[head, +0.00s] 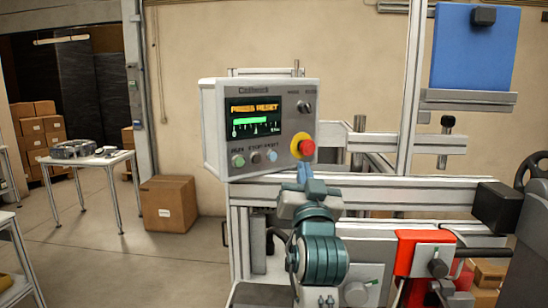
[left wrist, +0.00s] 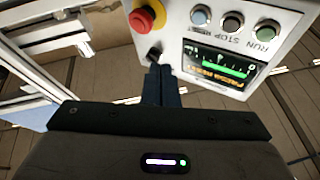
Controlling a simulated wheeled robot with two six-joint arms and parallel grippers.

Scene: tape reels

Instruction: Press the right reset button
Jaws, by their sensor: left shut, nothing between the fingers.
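A white control panel (head: 212,130) carries a screen (head: 256,117) with orange text, seemingly "PRESS RESET", and a green bar. Below the screen sit a green run button (head: 238,161), a dark stop button (head: 256,157) and a pale blue reset button (head: 272,155). The reset button also shows in the left wrist view (left wrist: 200,15), where the panel is upside down. My left gripper (head: 304,168) is shut and empty. In the head view its fingertips show right of the reset button and below the red emergency knob; they look apart from the button. My right gripper is out of view.
The red emergency knob (head: 307,148) on its yellow base sticks out close to my fingertips. A small black mode knob (left wrist: 154,52) shows just beyond them in the wrist view. A metal frame (head: 420,190) runs right of the panel. A red unit (head: 420,250) is lower right.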

